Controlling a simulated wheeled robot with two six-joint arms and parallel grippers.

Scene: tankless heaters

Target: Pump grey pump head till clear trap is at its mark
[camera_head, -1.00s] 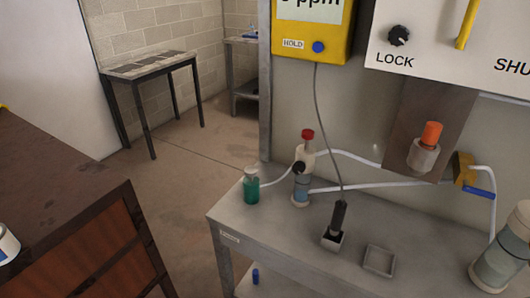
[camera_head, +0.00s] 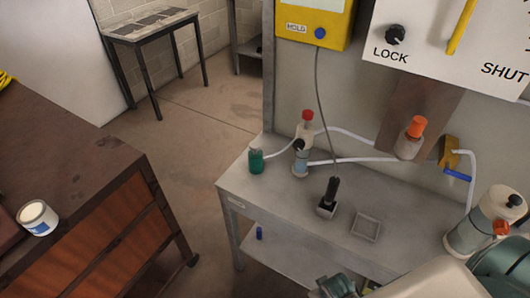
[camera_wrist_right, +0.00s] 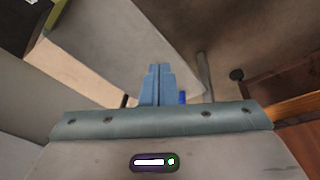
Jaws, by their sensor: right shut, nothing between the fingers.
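A clear cylinder with a pale top, bluish liquid low inside and a red cap (camera_head: 302,148) stands upright at the bench's back; it may be the clear trap. A larger clear cylinder with a pale head, black knob and orange part (camera_head: 484,222) stands at the right. A grey cylinder with an orange top (camera_head: 410,143) is on a wall bracket. I cannot tell for sure which is the pump head. In the right wrist view, my right gripper (camera_wrist_right: 157,70) has its blue fingers together and empty, apart from these things. My left gripper is out of view.
A green bottle (camera_head: 256,161), a black probe in a small block (camera_head: 328,202) and a shallow square tray (camera_head: 366,227) are on the grey bench (camera_head: 285,205). White tubes and a grey cable run behind. A wooden cabinet (camera_head: 110,215) with a white can (camera_head: 38,218) stands left.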

